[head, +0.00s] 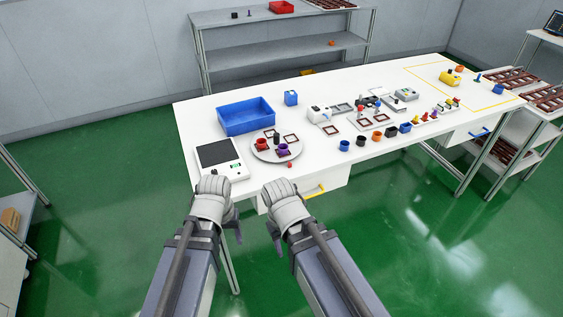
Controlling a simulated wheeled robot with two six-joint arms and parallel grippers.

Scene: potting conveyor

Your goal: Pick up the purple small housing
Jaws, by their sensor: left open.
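The purple small housing (283,149) stands on a round grey plate (259,154) at the near left part of the white table. It is next to a red housing (262,144). My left gripper (213,186) is open, at the near edge of the table in front of the black-topped scale, and apart from the purple housing. My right gripper (279,193) is just in front of the table edge, nearer the viewer than the round plate. Its fingertips are too small to tell whether they are open.
A scale (236,167) stands left of the plate, and a blue bin (246,118) behind it. A small red piece (290,165) lies near the front edge. A row of coloured housings (377,136) and dark-framed trays are to the right. A grey shelf (270,52) stands behind the table.

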